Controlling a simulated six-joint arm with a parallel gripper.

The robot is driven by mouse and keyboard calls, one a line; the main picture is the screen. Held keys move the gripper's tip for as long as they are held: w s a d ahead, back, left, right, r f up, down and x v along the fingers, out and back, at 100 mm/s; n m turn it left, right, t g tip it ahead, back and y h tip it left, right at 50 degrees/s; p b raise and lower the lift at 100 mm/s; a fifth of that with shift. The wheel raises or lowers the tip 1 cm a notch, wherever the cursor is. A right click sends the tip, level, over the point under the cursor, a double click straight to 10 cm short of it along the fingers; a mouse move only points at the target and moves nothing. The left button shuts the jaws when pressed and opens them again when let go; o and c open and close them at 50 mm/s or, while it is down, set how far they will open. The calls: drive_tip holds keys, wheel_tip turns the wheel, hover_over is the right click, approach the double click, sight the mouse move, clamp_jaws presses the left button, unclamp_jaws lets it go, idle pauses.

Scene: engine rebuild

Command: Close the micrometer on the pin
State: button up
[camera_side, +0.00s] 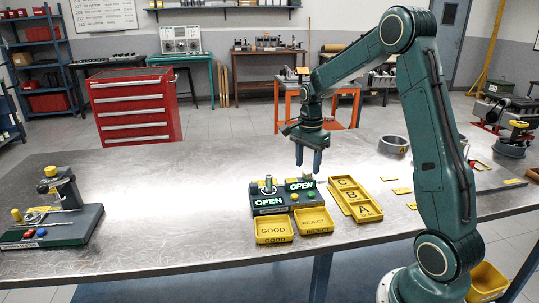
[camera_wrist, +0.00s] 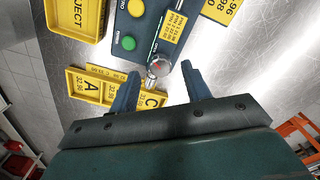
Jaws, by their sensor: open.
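The micrometer station (camera_side: 285,203) is a dark box on the bench. It has two lit displays, both reading OPEN, with a yellow button (camera_wrist: 136,8) and a green button (camera_wrist: 128,43). A grey metal pin (camera_side: 268,184) stands upright at its left side. A round silver part (camera_wrist: 159,68) shows at the station's end in the wrist view; I cannot tell whether it is a pin or part of the micrometer. My gripper (camera_side: 309,171) is open and empty, pointing down above the station's right side. In the wrist view its fingertips (camera_wrist: 158,78) appear on either side of the silver part.
A yellow GOOD tray (camera_side: 273,241) and a yellow REJECT tray (camera_side: 314,229) sit in front of the station. A yellow lettered tray (camera_side: 377,218) lies to the right, with a metal ring (camera_side: 394,145) farther back. Another dark fixture (camera_side: 60,228) stands far left. The bench between is clear.

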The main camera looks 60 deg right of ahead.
drive_tip(key=shift+f, duration=1.2)
drive_tip(key=c, duration=1)
